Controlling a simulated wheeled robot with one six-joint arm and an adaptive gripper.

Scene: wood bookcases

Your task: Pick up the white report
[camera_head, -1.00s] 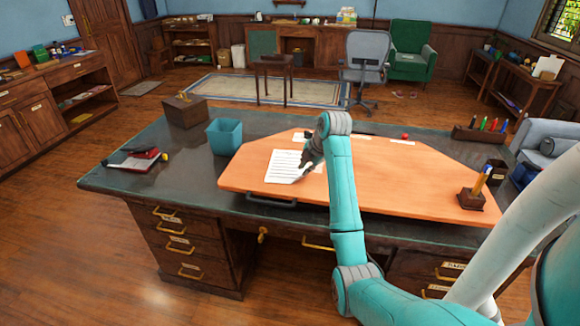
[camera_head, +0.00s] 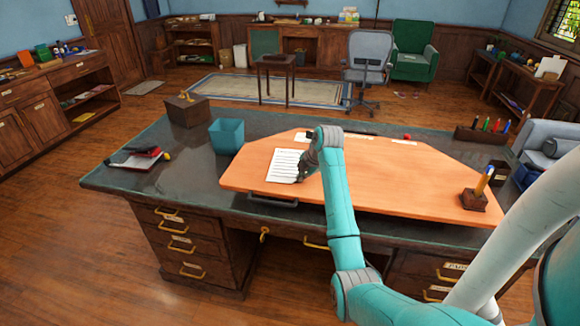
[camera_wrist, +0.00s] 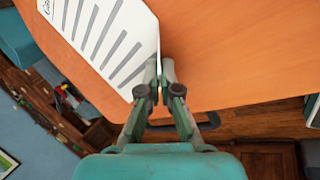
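The white report (camera_head: 285,164) is a sheet with dark printed lines. It appears to lie on the orange desk pad, and its right part is hidden behind my arm. In the wrist view the report (camera_wrist: 100,35) fills the upper left. Its right edge comes up to my gripper's fingertips (camera_wrist: 160,70). The fingers are close together with a narrow gap at the tips, and the left fingertip overlaps the sheet's edge. I cannot tell whether they pinch it. In the head view my gripper (camera_head: 303,172) is at the report's right side, low over the pad.
The orange pad (camera_head: 390,180) covers much of the dark desk. A teal bin (camera_head: 226,136), a wooden box (camera_head: 187,110) and a notebook pile (camera_head: 140,158) stand left. A pen holder (camera_head: 473,200) is at right. A black tray handle (camera_head: 272,200) sits at the front.

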